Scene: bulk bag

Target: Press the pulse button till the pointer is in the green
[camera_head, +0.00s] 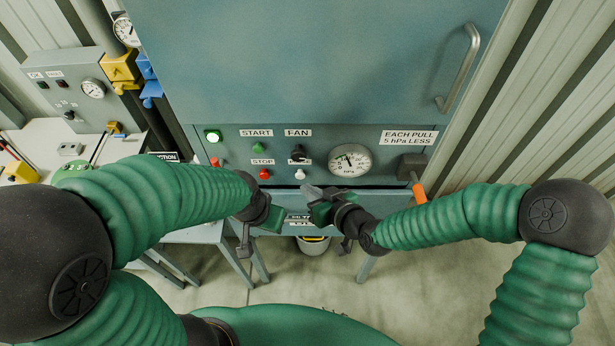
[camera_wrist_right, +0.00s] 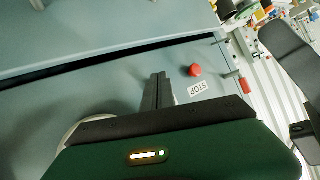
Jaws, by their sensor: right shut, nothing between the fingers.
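A round white gauge (camera_head: 350,160) marked hPa sits on the blue-grey panel in the head view. Its dark pointer stands near the top, slightly left; whether it lies in a green band is too small to tell. A small white button (camera_head: 300,174) without a readable label sits left of the gauge, below the black FAN knob (camera_head: 298,153). My right gripper (camera_head: 309,190) is shut and empty, its tips just below the white button; contact cannot be told. In the wrist view its fingers (camera_wrist_right: 158,92) point at the panel. My left gripper (camera_head: 246,244) hangs lower left, its jaws unclear.
A green START button (camera_head: 257,147) and red STOP button (camera_head: 264,174) are left of the knob; STOP's red button also shows in the wrist view (camera_wrist_right: 195,70). An orange-handled lever (camera_head: 419,191) is at the right.

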